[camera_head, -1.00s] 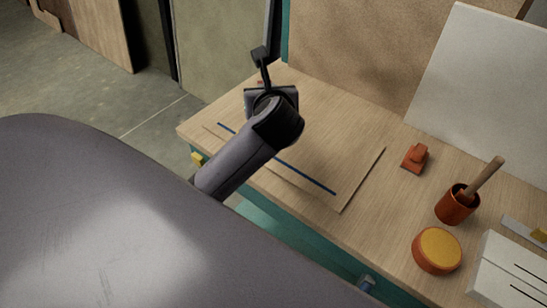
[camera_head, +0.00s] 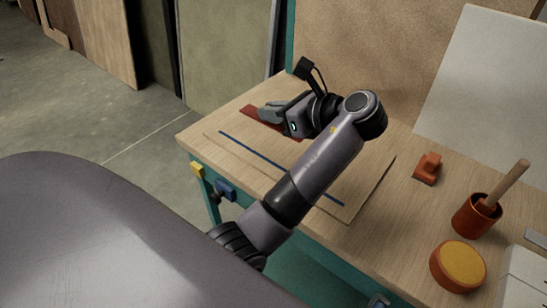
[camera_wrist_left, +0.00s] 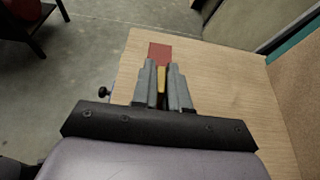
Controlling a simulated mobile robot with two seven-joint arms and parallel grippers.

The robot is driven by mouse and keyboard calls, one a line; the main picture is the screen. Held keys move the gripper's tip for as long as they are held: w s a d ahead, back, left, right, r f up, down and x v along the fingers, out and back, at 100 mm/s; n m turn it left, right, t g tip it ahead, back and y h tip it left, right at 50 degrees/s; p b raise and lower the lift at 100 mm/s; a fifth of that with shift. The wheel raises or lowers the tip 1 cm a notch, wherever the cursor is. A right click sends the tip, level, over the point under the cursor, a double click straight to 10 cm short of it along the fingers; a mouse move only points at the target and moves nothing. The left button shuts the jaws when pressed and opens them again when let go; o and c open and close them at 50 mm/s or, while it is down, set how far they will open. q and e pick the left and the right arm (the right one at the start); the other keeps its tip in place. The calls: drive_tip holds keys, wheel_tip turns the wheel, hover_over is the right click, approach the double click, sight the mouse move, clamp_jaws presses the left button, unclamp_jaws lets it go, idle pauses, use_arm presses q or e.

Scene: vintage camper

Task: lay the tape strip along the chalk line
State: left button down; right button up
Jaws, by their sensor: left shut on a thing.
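The blue chalk line (camera_head: 250,150) runs diagonally across a thin wooden board (camera_head: 362,188) on the workbench. The red piece (camera_wrist_left: 160,52) shows just past the fingertips. I cannot tell whether the yellow piece touches it. My left forearm crosses over part of the board.
An orange tape dispenser-like object (camera_head: 427,168), an orange pot with a wooden handle (camera_head: 476,215) and a round orange tin with yellow top (camera_head: 458,266) stand on the right. A white panel (camera_head: 480,80) leans behind. The board's left half is clear.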

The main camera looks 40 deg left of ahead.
use_arm(q)
drive_tip(key=b, duration=0.1)
hover_over(273, 163)
wheel_tip(273, 163, down, 8)
drive_tip(key=shift+r, duration=0.2)
wheel_tip(273, 163, down, 4)
drive_tip(key=shift+f+b, duration=0.1)
drive_tip(key=shift+b, duration=0.5)
drive_tip(key=c, duration=1.1)
unclamp_jaws()
drive_tip(key=shift+f, duration=0.1)
